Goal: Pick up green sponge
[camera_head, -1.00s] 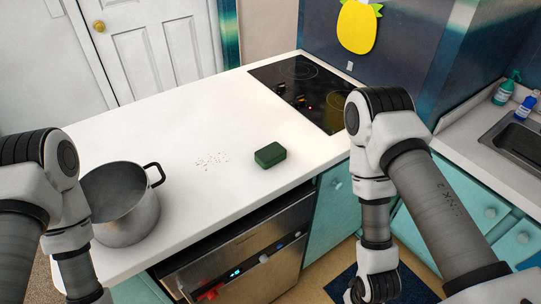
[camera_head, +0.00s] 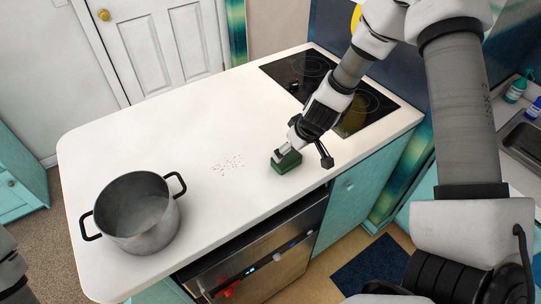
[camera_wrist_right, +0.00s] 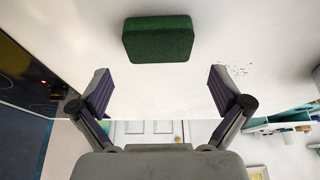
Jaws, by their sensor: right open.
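The green sponge (camera_head: 286,164) lies on the white counter near its front edge, between the stove and scattered crumbs. In the right wrist view the sponge (camera_wrist_right: 158,38) is a dark green block beyond the fingertips, roughly centred between them. My right gripper (camera_head: 304,156) is open and empty close to the sponge. In the head view one finger overlaps the sponge's top edge; whether it touches cannot be told. The wrist view shows both purple-padded fingers of the right gripper (camera_wrist_right: 160,92) spread apart. My left gripper is out of view; only part of that arm shows at the lower left.
A grey pot (camera_head: 138,212) with black handles stands at the counter's left end. Pale crumbs (camera_head: 228,163) lie left of the sponge. The black cooktop (camera_head: 372,108) is behind and right of the gripper. The counter (camera_head: 190,125) behind the crumbs is clear.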

